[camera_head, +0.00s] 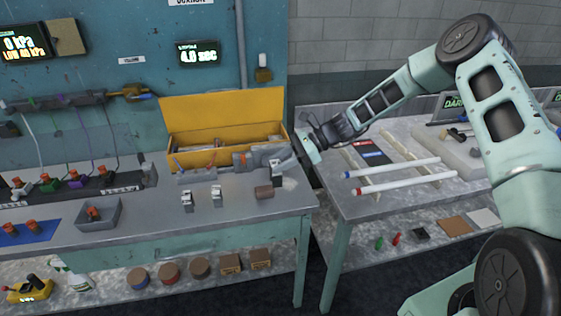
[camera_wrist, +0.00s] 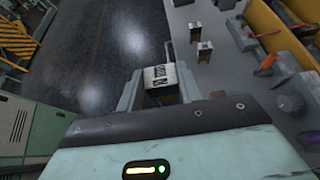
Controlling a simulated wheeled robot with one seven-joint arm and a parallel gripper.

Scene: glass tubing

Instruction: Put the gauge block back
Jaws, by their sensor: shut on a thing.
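My gripper (camera_head: 280,166) is over the right end of the grey bench, in front of the open yellow toolbox. In the wrist view my gripper (camera_wrist: 160,82) is shut on a small pale metal gauge block (camera_wrist: 160,75) with dark markings on its face. In the head view the held block is small and hard to make out at the fingertips. Two similar metal blocks, one on the left (camera_head: 187,200) and one on the right (camera_head: 217,195), stand upright on the bench. They also show in the wrist view, one farther (camera_wrist: 195,30) and one nearer (camera_wrist: 204,49).
The yellow toolbox (camera_head: 225,112) stands open behind. A brown cylinder (camera_head: 264,192) lies near the bench's right front. A grey tray (camera_head: 97,214) is at the left. A second table (camera_head: 375,207) with glass tubes (camera_head: 405,177) is right, across a gap.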

